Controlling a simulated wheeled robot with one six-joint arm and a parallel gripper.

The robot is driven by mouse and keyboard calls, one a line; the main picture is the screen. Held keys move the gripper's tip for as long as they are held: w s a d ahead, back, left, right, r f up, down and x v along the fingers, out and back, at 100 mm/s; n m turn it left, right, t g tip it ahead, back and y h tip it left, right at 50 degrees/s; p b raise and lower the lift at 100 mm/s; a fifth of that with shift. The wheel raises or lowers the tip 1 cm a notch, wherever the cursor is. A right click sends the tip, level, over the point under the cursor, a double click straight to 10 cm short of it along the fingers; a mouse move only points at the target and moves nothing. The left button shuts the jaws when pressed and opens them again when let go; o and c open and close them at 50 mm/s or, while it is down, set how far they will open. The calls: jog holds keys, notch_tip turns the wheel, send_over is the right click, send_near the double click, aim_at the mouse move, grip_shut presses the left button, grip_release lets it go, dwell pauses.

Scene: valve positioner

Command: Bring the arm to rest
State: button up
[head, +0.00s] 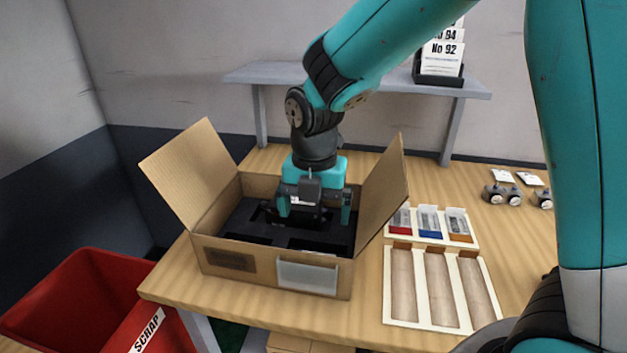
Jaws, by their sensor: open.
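My gripper (314,207) points down inside an open cardboard box (215,255) on the wooden table (340,320). Its teal fingers are apart, one to the left and one to the right. A dark object sits between or just behind the fingers; I cannot tell whether it touches them. The box holds a black insert (245,220) with recesses, partly hidden by my gripper. My arm reaches over the table from the upper right.
The box flaps stand up at left (188,170) and right (384,190). Right of it lie a small-parts tray (432,239) and a three-slot tray (403,318). Gauge-like devices (502,195) stand farther right. A shelf (375,83) holds number cards (441,58). A red scrap bin (85,290) stands left.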

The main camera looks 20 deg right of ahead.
notch_tip(320, 180, up, 5)
jog(key=s+a+r+m+y+p, duration=0.1)
jog(key=s+a+r+m+y, duration=0.1)
jog(key=s+m, duration=0.7)
jog(key=s+a+r+m+y+p, duration=0.2)
jog(key=s+a+r+m, duration=0.1)
jog(key=s+m, duration=0.6)
jog(key=r+m, duration=0.1)
jog(key=m, duration=0.2)
jog(key=shift+s+r+m, duration=0.35)
jog(key=shift+s+m, duration=0.05)
